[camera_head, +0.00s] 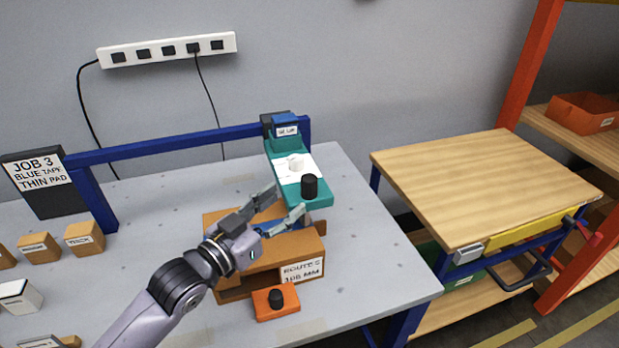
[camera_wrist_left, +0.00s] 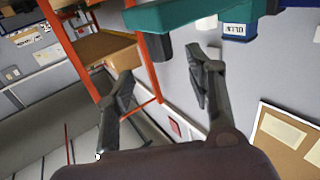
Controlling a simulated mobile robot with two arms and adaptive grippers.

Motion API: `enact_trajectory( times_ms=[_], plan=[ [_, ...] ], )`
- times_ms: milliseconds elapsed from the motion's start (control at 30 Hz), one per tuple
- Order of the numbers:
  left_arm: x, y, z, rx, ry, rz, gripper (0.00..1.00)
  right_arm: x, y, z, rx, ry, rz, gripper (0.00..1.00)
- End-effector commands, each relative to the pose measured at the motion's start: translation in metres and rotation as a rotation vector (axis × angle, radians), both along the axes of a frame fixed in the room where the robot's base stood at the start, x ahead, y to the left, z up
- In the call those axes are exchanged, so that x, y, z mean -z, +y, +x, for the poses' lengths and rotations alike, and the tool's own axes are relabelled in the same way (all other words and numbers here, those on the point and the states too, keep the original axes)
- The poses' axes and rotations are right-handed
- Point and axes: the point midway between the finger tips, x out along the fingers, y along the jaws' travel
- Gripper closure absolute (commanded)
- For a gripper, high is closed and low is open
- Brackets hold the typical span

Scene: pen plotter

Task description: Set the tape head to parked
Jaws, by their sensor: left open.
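A teal plotter part (camera_head: 318,202) runs forward from the right end of the blue beam (camera_head: 170,147). It carries a black knob (camera_head: 310,187), a white pad and a small blue labelled block (camera_head: 286,129). I cannot tell which of these is the tape head. My left gripper (camera_head: 284,204) is open and empty, just left of the black knob and apart from it. The left wrist view shows its open fingers (camera_wrist_left: 163,88), with the teal part (camera_wrist_left: 190,13), a dark cylinder (camera_wrist_left: 161,48) and the blue block (camera_wrist_left: 238,28) beyond them. My right gripper is out of view.
An orange-brown box (camera_head: 315,250) labelled as a route stands under my left gripper. An orange block with a black knob (camera_head: 277,299) sits in front of it. A job sign (camera_head: 38,174) and labelled blocks are at left. The grey table (camera_head: 375,270) is clear at right.

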Motion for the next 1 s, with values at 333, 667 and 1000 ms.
enact_trajectory(
  times_ms=[333,667,1000],
  plan=[
    [-0.001,-0.043,0.053,0.001,0.000,-0.001,0.51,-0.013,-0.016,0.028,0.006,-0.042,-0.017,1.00],
    [0.000,-0.055,0.069,0.000,-0.001,0.001,0.51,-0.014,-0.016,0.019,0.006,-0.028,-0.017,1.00],
    [0.000,-0.054,0.069,0.000,0.000,0.000,0.59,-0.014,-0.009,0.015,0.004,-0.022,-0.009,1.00]
  ],
)
